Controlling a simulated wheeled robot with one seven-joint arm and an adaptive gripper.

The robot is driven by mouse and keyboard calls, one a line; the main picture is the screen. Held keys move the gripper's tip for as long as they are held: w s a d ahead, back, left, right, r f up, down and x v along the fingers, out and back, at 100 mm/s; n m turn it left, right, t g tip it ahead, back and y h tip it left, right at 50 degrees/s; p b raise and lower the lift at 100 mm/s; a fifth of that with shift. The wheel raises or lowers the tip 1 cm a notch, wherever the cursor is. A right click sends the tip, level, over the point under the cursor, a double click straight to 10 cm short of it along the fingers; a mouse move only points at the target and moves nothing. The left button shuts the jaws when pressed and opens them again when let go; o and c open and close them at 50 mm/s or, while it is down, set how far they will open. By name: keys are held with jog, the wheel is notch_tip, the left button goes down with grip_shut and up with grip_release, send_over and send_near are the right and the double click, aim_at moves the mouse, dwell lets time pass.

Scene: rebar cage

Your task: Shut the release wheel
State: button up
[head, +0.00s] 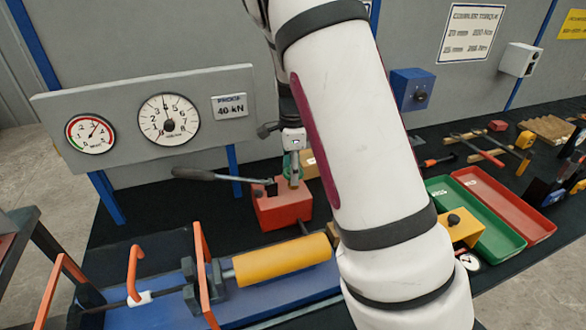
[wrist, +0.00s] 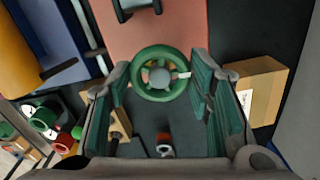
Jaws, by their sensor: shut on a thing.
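The release wheel (wrist: 160,94) is a green ring with a grey hub and a pale mark on its right side, seen face-on in the wrist view. It sits on the red pump block (head: 283,208), which has a long dark lever. My gripper (wrist: 161,80) points down at the wheel, with one finger on each side of its rim, shut on it. In the head view, my gripper (head: 293,172) is above the block's back part, and the wheel is mostly hidden behind it.
An orange cylinder (head: 282,260) lies on a blue bed in front, beside orange bars. Two gauges, one red-and-green (head: 90,133) and one white (head: 169,119), stand on a grey panel. A cardboard box (wrist: 258,90) is beside the block. Green and red trays (head: 504,205) lie right.

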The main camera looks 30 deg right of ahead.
jog(key=o, duration=1.1)
jog(key=shift+o, duration=0.2)
notch_tip(320, 180, up, 12)
